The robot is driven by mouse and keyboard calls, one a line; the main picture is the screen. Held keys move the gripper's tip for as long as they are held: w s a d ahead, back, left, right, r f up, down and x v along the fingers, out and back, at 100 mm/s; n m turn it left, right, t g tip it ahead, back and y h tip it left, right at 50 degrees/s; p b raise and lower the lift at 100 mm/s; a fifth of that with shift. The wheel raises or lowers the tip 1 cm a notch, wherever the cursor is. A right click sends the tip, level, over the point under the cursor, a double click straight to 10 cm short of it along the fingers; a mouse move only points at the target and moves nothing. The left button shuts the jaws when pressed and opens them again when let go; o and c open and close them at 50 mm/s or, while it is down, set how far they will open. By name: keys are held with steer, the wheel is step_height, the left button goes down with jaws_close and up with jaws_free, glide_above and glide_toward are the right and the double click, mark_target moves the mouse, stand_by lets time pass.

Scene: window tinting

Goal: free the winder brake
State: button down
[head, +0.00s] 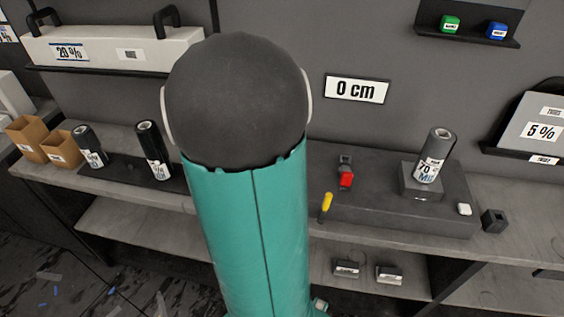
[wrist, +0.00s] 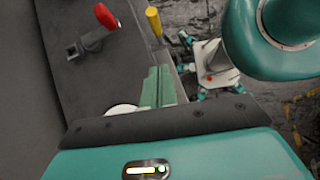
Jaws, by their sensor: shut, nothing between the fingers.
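The winder is a wide dark box (head: 400,205) on the bench, with a roll marked 70 % (head: 434,156) upright on its block. A red-tipped lever (head: 345,177) stands on the box's top, left of the roll; it also shows at the top left of the wrist view (wrist: 104,17). A yellow handle (head: 326,203) is at the box's front edge, and in the wrist view (wrist: 153,21) it is just beyond my fingertips. No label shows which one is the brake. My gripper (wrist: 159,72) is shut and empty, apart from both; my arm hides it in the head view.
A white button (head: 464,209) and a small black block (head: 494,220) are at the right. Two dark rolls (head: 152,150) and cardboard boxes (head: 27,138) stand at the left. A 0 cm sign (head: 357,89) hangs behind. Shelf undersides and the wall bound the bench.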

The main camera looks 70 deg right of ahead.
mark_target(324, 208)
steer(key=s+f, duration=0.4)
steer(key=s, duration=0.3)
steer(key=shift+s+f, duration=0.25)
